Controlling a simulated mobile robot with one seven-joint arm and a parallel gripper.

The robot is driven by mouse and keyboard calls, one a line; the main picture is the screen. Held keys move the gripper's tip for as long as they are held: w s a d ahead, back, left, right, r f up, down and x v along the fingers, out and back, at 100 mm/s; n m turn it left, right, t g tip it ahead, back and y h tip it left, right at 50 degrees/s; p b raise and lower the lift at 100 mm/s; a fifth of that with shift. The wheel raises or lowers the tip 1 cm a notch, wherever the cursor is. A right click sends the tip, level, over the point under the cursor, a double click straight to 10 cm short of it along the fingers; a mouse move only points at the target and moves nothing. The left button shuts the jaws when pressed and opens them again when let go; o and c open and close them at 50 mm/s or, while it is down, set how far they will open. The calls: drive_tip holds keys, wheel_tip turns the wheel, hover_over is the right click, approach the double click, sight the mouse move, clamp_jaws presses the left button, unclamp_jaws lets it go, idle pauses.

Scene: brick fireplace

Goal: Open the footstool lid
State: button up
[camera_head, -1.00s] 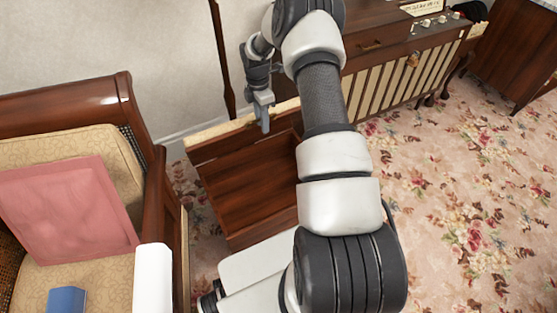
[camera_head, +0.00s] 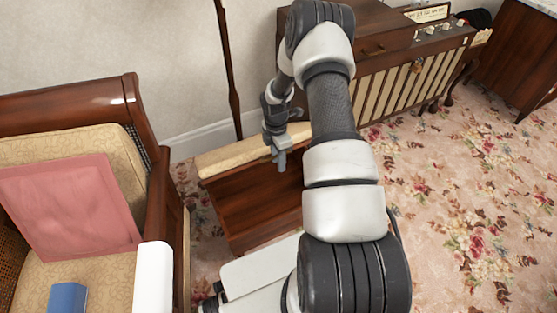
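The footstool (camera_head: 250,208) is a dark wooden box between the armchair and the cabinet. Its cream padded lid (camera_head: 235,157) shows as a pale band along the top and looks level or nearly so. I cannot tell whether a small gap is left under it. My gripper (camera_head: 281,158) points down at the lid's near edge, right of its middle, in front of the wooden panel. I cannot tell if it touches the lid. Its fingers are small and look close together. My arm hides the footstool's right end.
An armchair (camera_head: 130,95) with a pink cushion (camera_head: 70,207) and a blue block (camera_head: 67,298) stands close on the left. A slatted wooden cabinet (camera_head: 410,80) is behind my arm. Floral carpet (camera_head: 470,200) is clear on the right.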

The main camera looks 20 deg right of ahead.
drive_tip(key=shift+s, duration=0.1)
drive_tip(key=w+r+p, duration=0.2)
drive_tip(key=w+r, duration=0.3)
drive_tip(key=r, duration=0.3)
drive_tip(key=w+r+p, duration=0.2)
drive_tip(key=w+r, duration=0.3)
drive_tip(key=r, duration=0.4)
drive_tip(key=shift+w+a+p, duration=0.2)
drive_tip(key=shift+w+p, duration=0.05)
drive_tip(key=shift+p, duration=0.05)
idle(1.1)
drive_tip(key=shift+r, duration=0.1)
drive_tip(key=s+d+r+t+h+p, duration=0.1)
drive_tip(key=s+d+r+t+p, duration=0.1)
drive_tip(key=s+d+p, duration=0.35)
drive_tip(key=s+a+t+y, duration=0.1)
drive_tip(key=s+a+t, duration=0.15)
drive_tip(key=s, duration=0.55)
drive_tip(key=s+b+x, duration=0.1)
drive_tip(key=b+x, duration=0.4)
drive_tip(key=x, duration=1.1)
drive_tip(key=shift+a+f+g, duration=0.2)
drive_tip(key=shift+a+g, duration=0.05)
drive_tip(key=shift+g, duration=0.2)
drive_tip(key=shift+s, duration=0.15)
clamp_jaws()
